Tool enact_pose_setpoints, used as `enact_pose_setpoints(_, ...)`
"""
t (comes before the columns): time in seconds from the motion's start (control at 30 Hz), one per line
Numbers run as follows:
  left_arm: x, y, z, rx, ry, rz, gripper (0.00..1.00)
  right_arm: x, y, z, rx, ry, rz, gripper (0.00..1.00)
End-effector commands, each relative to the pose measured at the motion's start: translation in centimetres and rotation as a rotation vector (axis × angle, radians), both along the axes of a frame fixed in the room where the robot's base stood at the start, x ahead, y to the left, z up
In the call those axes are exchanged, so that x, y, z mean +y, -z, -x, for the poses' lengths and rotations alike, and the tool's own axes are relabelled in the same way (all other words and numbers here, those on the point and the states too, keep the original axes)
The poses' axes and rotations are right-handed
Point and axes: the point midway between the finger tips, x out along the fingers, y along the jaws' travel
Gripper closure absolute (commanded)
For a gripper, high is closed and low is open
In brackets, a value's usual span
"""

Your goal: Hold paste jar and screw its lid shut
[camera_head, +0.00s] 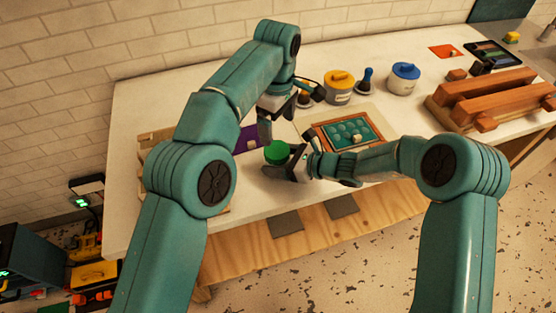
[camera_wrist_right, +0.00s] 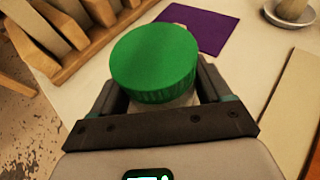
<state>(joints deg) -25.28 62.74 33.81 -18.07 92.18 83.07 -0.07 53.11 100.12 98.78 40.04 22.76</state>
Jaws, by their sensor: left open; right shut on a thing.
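The paste jar has a pale body (camera_wrist_right: 178,102) and a wide green ribbed lid (camera_wrist_right: 155,62) on top. In the head view the green lid (camera_head: 277,152) is near the table's front part. My right gripper (camera_head: 292,162) is shut on the jar body, just under the lid, coming from the right. My left gripper (camera_head: 268,122) is open and empty, above and slightly left of the lid, apart from it. The lid hides most of the jar. I cannot tell whether the lid is fully tightened.
A purple mat (camera_wrist_right: 198,27) lies behind the jar and a wooden rack (camera_wrist_right: 62,62) stands to its left. A wooden tray with a green inset (camera_head: 350,134) is at right. A yellow-lidded pot (camera_head: 339,90) and blue-lidded pot (camera_head: 403,80) stand behind. Reddish wooden beams (camera_head: 495,95) are far right.

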Motion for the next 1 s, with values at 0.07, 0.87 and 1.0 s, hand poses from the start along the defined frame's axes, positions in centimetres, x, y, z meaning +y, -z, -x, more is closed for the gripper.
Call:
enact_pose_setpoints(0.07, 0.1, -0.2, 0.0, -0.001, 0.101, 0.001, 0.08, 0.0, 0.0, 0.0, 0.0, 0.0, 0.001, 1.0)
enact_pose_setpoints(0.87, 0.3, 3.0, 0.2, 0.004, 0.29, -0.001, 0.08, 0.0, 0.1, 0.0, 0.001, 0.001, 0.002, 1.0)
enact_pose_setpoints(1.0, 0.3, 5.2, 0.2, 0.002, 0.289, 0.001, 0.08, 0.0, 0.1, 0.0, 0.001, 0.001, 0.002, 1.0)
